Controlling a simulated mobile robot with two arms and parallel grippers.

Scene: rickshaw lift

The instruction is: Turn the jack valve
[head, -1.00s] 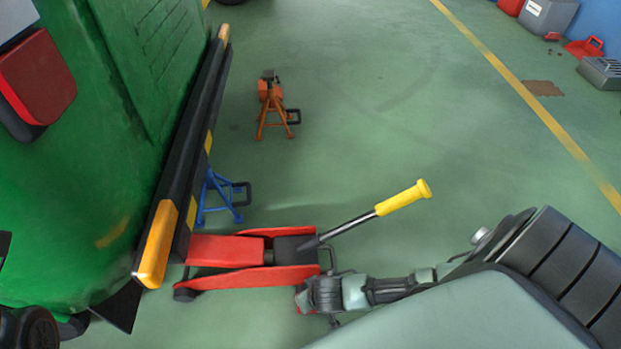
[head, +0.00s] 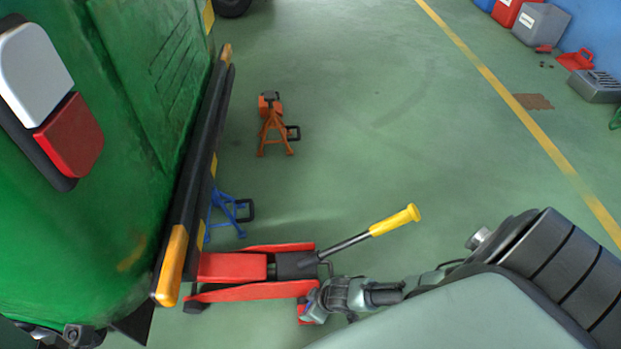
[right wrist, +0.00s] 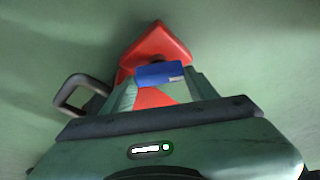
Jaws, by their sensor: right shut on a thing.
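The red floor jack (head: 240,266) lies on the green floor with its front end by the rickshaw's rear bumper. Its yellow-gripped handle (head: 394,220) slants up to the right. My right gripper (head: 312,300) is low at the jack's rear end. In the right wrist view, my right gripper (right wrist: 162,88) has its fingers on either side of a small blue piece (right wrist: 158,74), apparently the jack valve, and is shut on it. Red jack parts (right wrist: 156,45) show beyond it. My left gripper's fingers do not show.
The green rickshaw (head: 110,190) with its dark bumper (head: 196,165) fills the left. A blue jack stand (head: 226,212) is close to the bumper, and an orange one (head: 273,125) is farther back. The floor to the right is open. Bins (head: 541,22) stand along the blue wall.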

